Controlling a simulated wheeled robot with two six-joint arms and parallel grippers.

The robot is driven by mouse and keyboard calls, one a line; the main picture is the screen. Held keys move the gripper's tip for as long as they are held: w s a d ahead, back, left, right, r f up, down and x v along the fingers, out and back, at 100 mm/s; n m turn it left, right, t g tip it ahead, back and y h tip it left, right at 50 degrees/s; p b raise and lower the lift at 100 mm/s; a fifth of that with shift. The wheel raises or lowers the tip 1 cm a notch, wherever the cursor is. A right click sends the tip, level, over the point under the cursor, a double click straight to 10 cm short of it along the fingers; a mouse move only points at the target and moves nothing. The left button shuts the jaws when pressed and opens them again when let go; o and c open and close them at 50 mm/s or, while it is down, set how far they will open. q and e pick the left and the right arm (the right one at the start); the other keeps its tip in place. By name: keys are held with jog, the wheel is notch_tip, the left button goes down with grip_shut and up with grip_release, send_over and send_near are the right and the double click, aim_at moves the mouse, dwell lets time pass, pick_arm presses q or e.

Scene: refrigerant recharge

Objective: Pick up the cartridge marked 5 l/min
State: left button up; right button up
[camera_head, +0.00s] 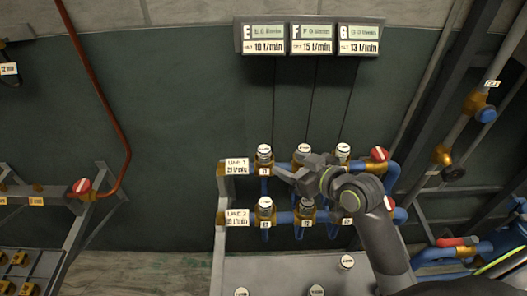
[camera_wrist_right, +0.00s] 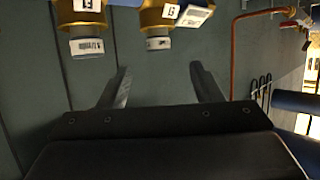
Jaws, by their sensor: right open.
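White-capped cartridges sit in brass sockets on two blue pipe rows, marked LINE 1 (camera_head: 237,166) and LINE 2 (camera_head: 237,217). The upper row shows a left cartridge (camera_head: 264,151), a middle one (camera_head: 304,149) and a right one (camera_head: 343,149). Loose cartridges stand on the grey table: one by my right arm (camera_head: 347,261), two at the bottom edge (camera_head: 241,292) (camera_head: 316,290). Their markings are too small to read, so I cannot tell which is 5 l/min. My right gripper (camera_head: 284,174) is open and empty by the upper row, and in the wrist view (camera_wrist_right: 160,84). My left gripper is out of view.
Three displays, E, F and G (camera_head: 311,38), hang on the wall above, reading 10, 15 and 13 l/min. Red-capped valves (camera_head: 379,154) end the rows at right. A red pipe (camera_head: 105,90) and a rack stand left. The grey tabletop (camera_head: 275,272) is mostly clear.

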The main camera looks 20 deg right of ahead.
aim_at(268, 153)
jog(key=x, duration=0.5)
jog(key=shift+r+p, duration=0.1)
jog(key=shift+p, duration=0.3)
jog(key=x, duration=0.3)
jog(key=shift+w+a+p, duration=0.15)
jog(key=shift+p, duration=0.15)
jog(key=shift+p+x, duration=0.4)
jog(key=shift+x, duration=0.35)
jog(key=p+x, duration=0.1)
jog(key=x, duration=0.2)
jog(key=shift+r, duration=0.1)
jog(key=shift+w+f, duration=0.3)
jog(key=shift+w, duration=0.2)
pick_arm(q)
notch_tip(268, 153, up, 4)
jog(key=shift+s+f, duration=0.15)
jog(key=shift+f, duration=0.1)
pick_arm(e)
jog(key=c, duration=1.1)
